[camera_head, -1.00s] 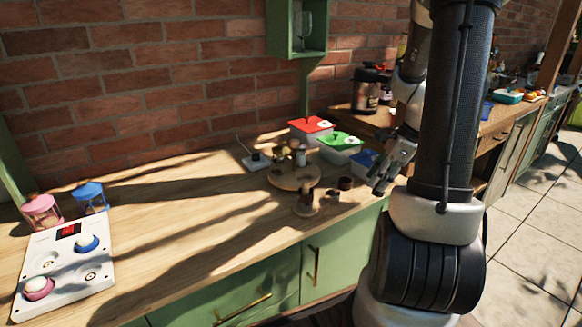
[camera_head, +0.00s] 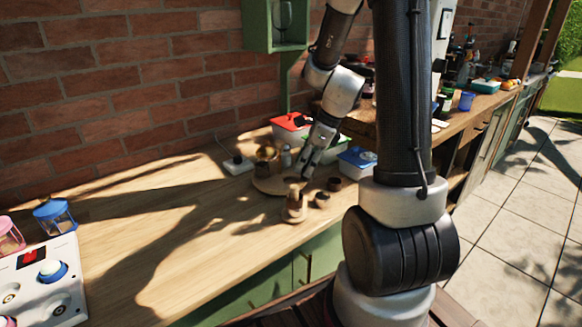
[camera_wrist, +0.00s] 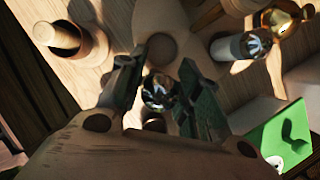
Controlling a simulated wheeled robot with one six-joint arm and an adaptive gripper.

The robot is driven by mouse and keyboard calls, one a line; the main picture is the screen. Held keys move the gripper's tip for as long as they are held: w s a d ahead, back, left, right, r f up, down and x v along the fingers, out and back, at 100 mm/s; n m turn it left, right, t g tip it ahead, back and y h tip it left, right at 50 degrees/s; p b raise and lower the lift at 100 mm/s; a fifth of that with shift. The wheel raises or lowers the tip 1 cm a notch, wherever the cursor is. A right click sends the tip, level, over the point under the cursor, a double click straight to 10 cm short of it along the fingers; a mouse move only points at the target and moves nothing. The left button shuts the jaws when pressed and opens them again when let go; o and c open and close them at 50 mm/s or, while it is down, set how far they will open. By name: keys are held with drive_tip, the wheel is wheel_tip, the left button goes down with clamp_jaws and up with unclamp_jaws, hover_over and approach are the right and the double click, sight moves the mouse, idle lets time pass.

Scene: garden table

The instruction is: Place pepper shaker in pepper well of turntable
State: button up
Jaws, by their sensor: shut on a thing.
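My gripper (camera_head: 304,172) reaches down over the right side of the round wooden turntable (camera_head: 262,187). In the wrist view my gripper (camera_wrist: 158,95) has its two fingers on either side of a small shaker with a shiny top (camera_wrist: 158,90), taken as the pepper shaker. The shaker is hidden by my gripper in the head view. The turntable (camera_wrist: 190,12) lies beyond the fingers, with a dark round spot (camera_wrist: 160,49), perhaps a well, just past the shaker's top. I cannot tell whether the shaker touches the turntable.
A glass shaker (camera_wrist: 240,45) and a golden vessel (camera_wrist: 282,18) stand at the turntable's far side. Lidded boxes (camera_head: 357,162) are behind.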

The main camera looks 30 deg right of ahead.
sight(291, 184)
drive_tip(key=w+a, duration=0.1)
drive_tip(key=a, duration=0.1)
drive_tip(key=w+a, duration=0.1)
drive_tip(key=a, duration=0.1)
drive_tip(key=shift+w, duration=0.3)
drive_tip(key=shift+s+d+f, duration=0.15)
drive_tip(key=shift+d+f, duration=0.1)
drive_tip(key=shift+f, duration=0.6)
drive_tip(key=o, duration=1.1)
drive_tip(key=shift+c, duration=0.2)
